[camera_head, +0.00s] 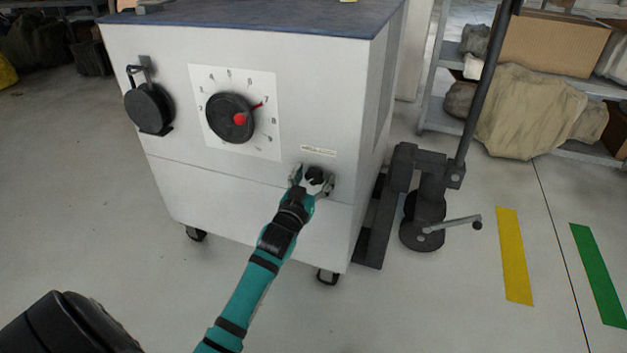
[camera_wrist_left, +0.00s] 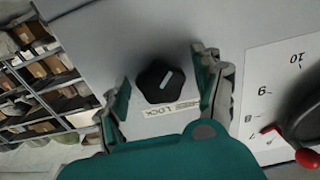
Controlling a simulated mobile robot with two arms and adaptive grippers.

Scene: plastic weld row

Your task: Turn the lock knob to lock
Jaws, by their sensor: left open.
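The lock knob (camera_wrist_left: 160,82) is a small black lobed knob with a pale pointer line, on the white front of the cabinet (camera_head: 250,192). In the head view the knob (camera_head: 316,175) is near the cabinet's lower right. A label with lettering (camera_wrist_left: 171,108) sits beside it. My left gripper (camera_head: 311,182) is in front of the knob. In the left wrist view its fingers (camera_wrist_left: 162,90) stand apart on both sides of the knob, with visible gaps. The right gripper is not identifiable in view.
A numbered dial (camera_head: 229,117) with a red handle (camera_head: 240,118) is left of the knob. A black round fitting (camera_head: 149,107) is farther left. A dark post stand (camera_head: 424,205) is right of the cabinet. Shelves with boxes (camera_head: 553,42) stand behind it.

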